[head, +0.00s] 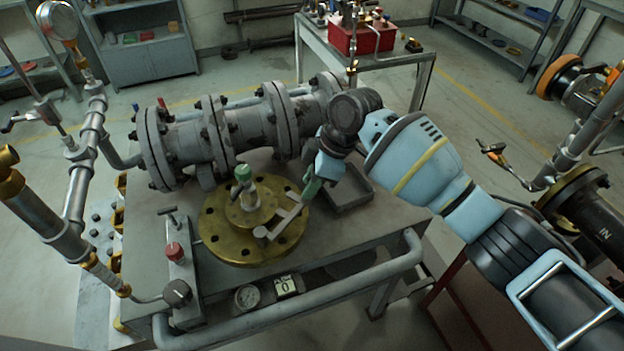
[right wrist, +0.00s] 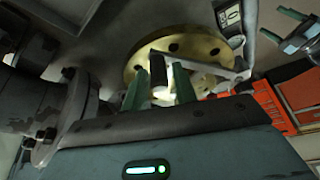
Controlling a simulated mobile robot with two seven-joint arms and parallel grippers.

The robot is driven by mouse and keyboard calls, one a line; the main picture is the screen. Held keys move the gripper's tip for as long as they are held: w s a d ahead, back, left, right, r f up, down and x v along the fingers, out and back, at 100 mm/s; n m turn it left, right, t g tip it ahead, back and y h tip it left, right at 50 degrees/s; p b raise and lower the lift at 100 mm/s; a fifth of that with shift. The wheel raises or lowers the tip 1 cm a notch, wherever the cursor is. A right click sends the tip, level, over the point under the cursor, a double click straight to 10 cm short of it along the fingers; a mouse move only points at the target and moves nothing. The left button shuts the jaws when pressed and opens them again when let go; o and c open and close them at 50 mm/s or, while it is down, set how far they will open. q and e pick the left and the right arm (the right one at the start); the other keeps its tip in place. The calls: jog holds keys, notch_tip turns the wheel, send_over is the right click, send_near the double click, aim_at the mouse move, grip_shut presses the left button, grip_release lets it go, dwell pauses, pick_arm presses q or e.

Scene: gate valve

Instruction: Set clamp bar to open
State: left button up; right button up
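The clamp bar (head: 284,222) is a light grey bar lying across the brass flange (head: 217,247), beside a central stem with a green top (head: 243,173). In the right wrist view the bar (right wrist: 212,67) crosses in front of the brass disc (right wrist: 190,46). My right gripper (head: 308,192) is at the bar's right end. My left gripper (right wrist: 280,25) shows only at the upper right of the right wrist view, fingers apart and empty.
A large grey flanged pipe (head: 235,130) lies behind the flange on the bench. A grey tray (head: 350,192) sits just right of my right gripper. A red-capped block (head: 176,262) and a gauge (head: 247,297) are at the front left. A tube rail (head: 300,305) edges the bench.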

jog(key=shift+o, duration=1)
jog(key=v, duration=0.7)
jog(key=shift+d+r, duration=0.2)
jog(key=shift+r, duration=0.2)
